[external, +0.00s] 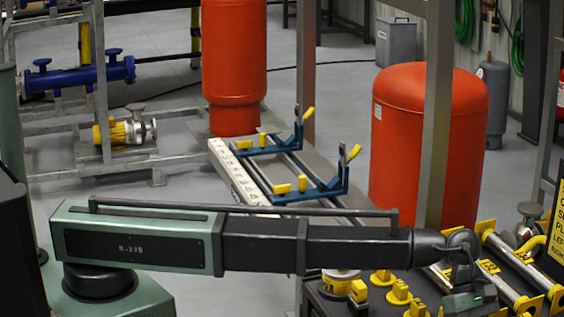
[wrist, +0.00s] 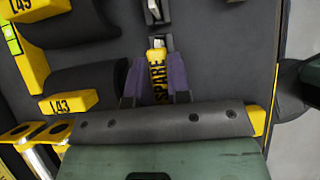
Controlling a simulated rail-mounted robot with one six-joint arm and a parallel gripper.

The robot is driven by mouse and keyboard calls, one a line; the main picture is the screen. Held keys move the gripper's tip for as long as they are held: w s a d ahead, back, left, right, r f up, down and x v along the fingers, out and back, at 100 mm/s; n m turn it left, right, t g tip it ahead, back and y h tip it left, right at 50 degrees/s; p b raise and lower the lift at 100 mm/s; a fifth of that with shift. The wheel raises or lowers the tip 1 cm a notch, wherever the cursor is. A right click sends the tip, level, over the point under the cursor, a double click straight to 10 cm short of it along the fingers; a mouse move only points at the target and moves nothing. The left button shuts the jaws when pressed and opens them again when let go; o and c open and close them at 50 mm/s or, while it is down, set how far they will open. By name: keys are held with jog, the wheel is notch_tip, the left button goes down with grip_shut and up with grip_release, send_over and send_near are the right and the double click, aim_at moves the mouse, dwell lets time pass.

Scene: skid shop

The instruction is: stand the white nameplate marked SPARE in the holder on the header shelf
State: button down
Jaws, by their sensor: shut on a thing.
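My gripper (wrist: 157,82) is shut on a nameplate (wrist: 157,74) marked SPARE, between its two purple-padded fingers in the wrist view. The plate looks yellow with black letters there, not white. It lies over a dark surface; I cannot tell whether it touches it. In the external view my wrist is at the lower right above the dark bench, and the fingers and plate are not clear. I cannot make out the holder or the header shelf in either view.
Yellow blocks marked L43 (wrist: 70,102) and L45 (wrist: 40,8) lie left of my gripper. The dark bench (external: 325,299) carries yellow fittings (external: 398,292) and pipes (external: 514,262). Behind my arm are a red tank (external: 420,140) and a rack with blue brackets (external: 310,190).

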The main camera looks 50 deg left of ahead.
jog(key=shift+r+p, duration=3.35)
jog(key=shift+r, duration=0.1)
